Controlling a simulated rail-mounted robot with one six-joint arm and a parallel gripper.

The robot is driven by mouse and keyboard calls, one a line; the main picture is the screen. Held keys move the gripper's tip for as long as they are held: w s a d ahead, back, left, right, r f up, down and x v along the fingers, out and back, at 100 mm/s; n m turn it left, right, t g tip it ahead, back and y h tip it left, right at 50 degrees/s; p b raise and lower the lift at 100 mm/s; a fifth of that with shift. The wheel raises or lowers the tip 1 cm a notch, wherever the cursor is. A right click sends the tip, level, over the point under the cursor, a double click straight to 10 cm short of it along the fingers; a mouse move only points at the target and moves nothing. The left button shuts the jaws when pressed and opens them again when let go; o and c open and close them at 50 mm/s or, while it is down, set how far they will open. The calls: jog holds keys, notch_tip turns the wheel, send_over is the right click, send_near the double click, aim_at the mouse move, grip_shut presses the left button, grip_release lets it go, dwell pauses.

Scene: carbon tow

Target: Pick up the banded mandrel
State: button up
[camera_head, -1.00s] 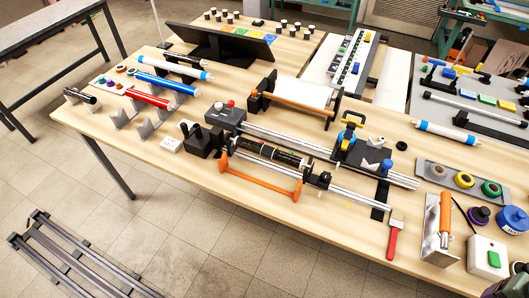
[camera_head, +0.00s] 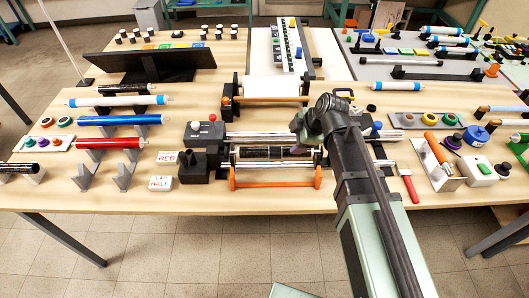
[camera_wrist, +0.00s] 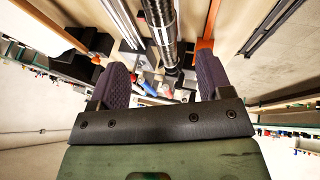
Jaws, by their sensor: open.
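The banded mandrel (camera_head: 272,152) is a dark rod lying level in the winding machine on the table, behind an orange bar. In the wrist view a shiny dark and silver rod (camera_wrist: 161,22), which looks like the mandrel, runs down from the top edge between the lines of my two fingers. My gripper (camera_wrist: 163,78) is open, with purple ridged pads set wide apart and nothing held between them.
The orange bar (camera_head: 272,184) runs along the machine's front; it also shows in the wrist view (camera_wrist: 205,28). A black headstock block (camera_head: 194,167) stands left of the mandrel. Red (camera_head: 103,143) and blue (camera_head: 118,120) rods rest on stands at left. A red-handled brush (camera_head: 410,188) lies at right.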

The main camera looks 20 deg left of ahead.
aim_at(279, 149)
jog(key=b+x, duration=0.5)
jog(key=x, duration=0.1)
jog(key=shift+d+f, duration=0.1)
jog(key=b+x, duration=0.4)
jog(key=x, duration=0.1)
jog(key=shift+s+a+b, duration=0.25)
jog(key=shift+a+b, duration=0.1)
jog(key=shift+a, duration=0.1)
jog(key=shift+r, duration=0.25)
jog(key=c, duration=1.2)
